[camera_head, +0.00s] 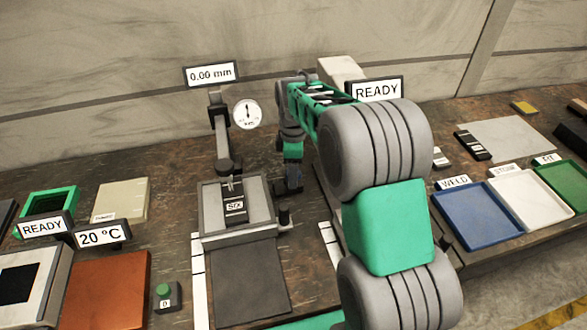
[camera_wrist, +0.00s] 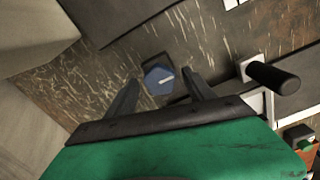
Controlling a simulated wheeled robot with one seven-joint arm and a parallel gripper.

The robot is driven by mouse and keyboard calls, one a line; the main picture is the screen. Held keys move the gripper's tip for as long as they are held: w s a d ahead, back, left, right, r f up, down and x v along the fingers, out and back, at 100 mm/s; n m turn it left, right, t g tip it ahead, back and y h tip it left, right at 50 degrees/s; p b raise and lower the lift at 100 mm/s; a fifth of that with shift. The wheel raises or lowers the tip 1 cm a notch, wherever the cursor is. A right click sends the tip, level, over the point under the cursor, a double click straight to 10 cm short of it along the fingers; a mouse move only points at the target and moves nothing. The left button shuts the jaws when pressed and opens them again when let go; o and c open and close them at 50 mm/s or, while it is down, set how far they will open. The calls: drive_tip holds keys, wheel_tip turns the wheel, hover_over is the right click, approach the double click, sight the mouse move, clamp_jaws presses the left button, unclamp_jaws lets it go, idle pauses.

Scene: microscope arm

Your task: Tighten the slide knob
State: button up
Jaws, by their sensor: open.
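In the wrist view a blue six-sided knob (camera_wrist: 158,79) with a white line on its face sits on a dark mount. My gripper (camera_wrist: 163,82) is open, with one dark finger on either side of the knob. The fingers appear apart from it; how deep they reach around it is hard to tell. In the head view my gripper (camera_head: 288,188) is low at the right side of the grey stage fixture (camera_head: 210,212), and the blue knob cannot be made out there. The fixture holds a dark labelled block (camera_head: 235,206) under a dark spindle (camera_head: 226,168).
A black cylindrical handle (camera_wrist: 272,78) is right of my fingers in the wrist view. The dial gauge (camera_head: 248,114) and its post stand behind the fixture. A blue tray (camera_head: 482,218) and others lie right; a brown plate (camera_head: 107,290) and green button (camera_head: 163,291) lie left.

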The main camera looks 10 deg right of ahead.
clamp_jaws()
idle(0.6)
drive_tip(key=m, duration=0.5)
drive_tip(key=shift+r+m, duration=0.1)
drive_tip(key=shift+m, duration=0.2)
drive_tip(key=m, duration=0.6)
drive_tip(key=shift+w+p, duration=0.1)
drive_tip(key=shift+p, duration=0.3)
drive_tip(key=m, duration=0.5)
drive_tip(key=shift+m, duration=0.3)
drive_tip(key=m, duration=0.6)
